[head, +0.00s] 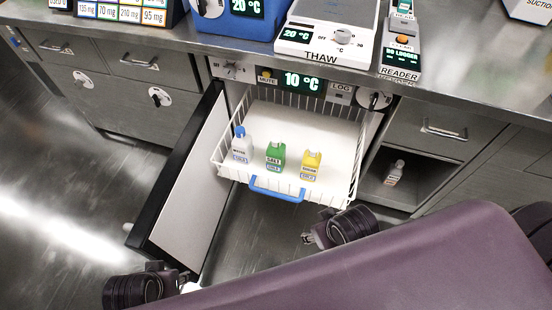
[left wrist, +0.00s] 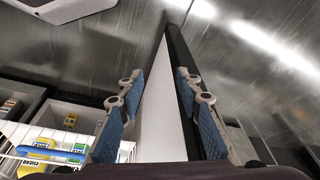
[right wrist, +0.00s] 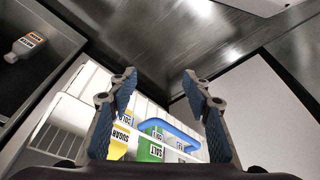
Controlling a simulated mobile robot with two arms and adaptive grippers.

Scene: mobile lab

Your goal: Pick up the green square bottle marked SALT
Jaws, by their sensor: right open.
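The green square bottle marked SALT (head: 275,158) stands upright in a white wire basket (head: 217,160), between a white bottle with a blue cap (head: 241,150) and a yellow bottle (head: 311,165). In the right wrist view the SALT bottle (right wrist: 150,150) shows low, between the fingers and next to the yellow SUGAR bottle (right wrist: 120,142). My right gripper (head: 309,238) is open and empty, just in front of the basket's right part; its fingers also show apart in the right wrist view (right wrist: 160,76). My left gripper (left wrist: 158,76) is open and empty near the open door's lower end.
The basket is pulled out of a cabinet, with a blue handle (head: 277,189) along its front. The open cabinet door (head: 185,185) stands left of it. An open cubby at right holds a small bottle (head: 395,173). The counter (head: 450,75) overhangs above.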

